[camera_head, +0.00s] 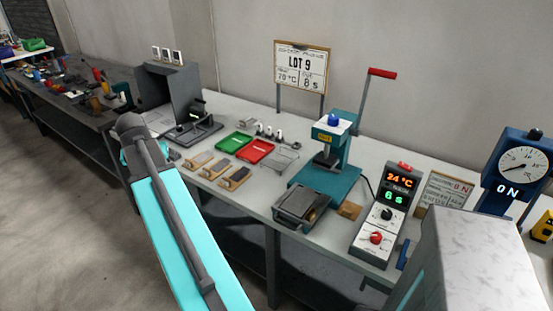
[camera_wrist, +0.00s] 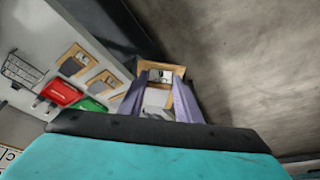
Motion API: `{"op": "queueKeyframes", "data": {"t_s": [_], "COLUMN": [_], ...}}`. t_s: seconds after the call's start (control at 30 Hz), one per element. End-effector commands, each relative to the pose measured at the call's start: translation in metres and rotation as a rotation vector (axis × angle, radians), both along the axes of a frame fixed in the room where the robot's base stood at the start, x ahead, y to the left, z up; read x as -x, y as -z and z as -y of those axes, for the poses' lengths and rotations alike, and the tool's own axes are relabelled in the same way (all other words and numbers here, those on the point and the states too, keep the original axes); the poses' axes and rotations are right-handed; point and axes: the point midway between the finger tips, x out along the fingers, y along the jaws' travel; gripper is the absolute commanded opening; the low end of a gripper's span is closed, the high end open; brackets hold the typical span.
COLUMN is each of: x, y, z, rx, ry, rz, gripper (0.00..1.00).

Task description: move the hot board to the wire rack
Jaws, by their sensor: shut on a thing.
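My gripper (camera_wrist: 160,84) is shut on a tan wooden board (camera_wrist: 177,69) with a pale piece on it, seen between the two purple-grey fingers in the wrist view. The held board is near the dark front edge of the bench. In the head view my arm hides the gripper and this board. The wire rack (camera_head: 283,159) lies flat on the bench, right of the red tray, and looks empty. It also shows at the left of the wrist view (camera_wrist: 22,70). Several similar boards lie in front of the trays, one of them at the right (camera_head: 235,178). Nothing visible marks which board is hot.
A green tray (camera_head: 235,143) and a red tray (camera_head: 256,151) lie left of the rack. A teal press (camera_head: 334,160) with a raised red-handled lever stands to its right. A control box (camera_head: 384,212) reads 24 °C. A grey hooded stand (camera_head: 172,88) is at the left.

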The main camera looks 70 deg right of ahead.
Motion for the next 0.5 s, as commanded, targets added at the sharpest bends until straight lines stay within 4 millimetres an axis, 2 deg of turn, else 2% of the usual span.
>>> {"op": "queueKeyframes", "data": {"t_s": [0.03, 0.1, 0.27, 0.5], "x": [0.012, 0.028, 0.065, 0.127], "y": [0.003, 0.007, 0.014, 0.025], "z": [0.016, 0.034, 0.074, 0.128], "rx": [0.001, -0.001, 0.001, 0.004], "ry": [0.041, 0.092, 0.207, 0.381], "rz": [-0.001, -0.001, -0.001, -0.001], "gripper": [0.08, 0.08, 0.08, 0.08]}}
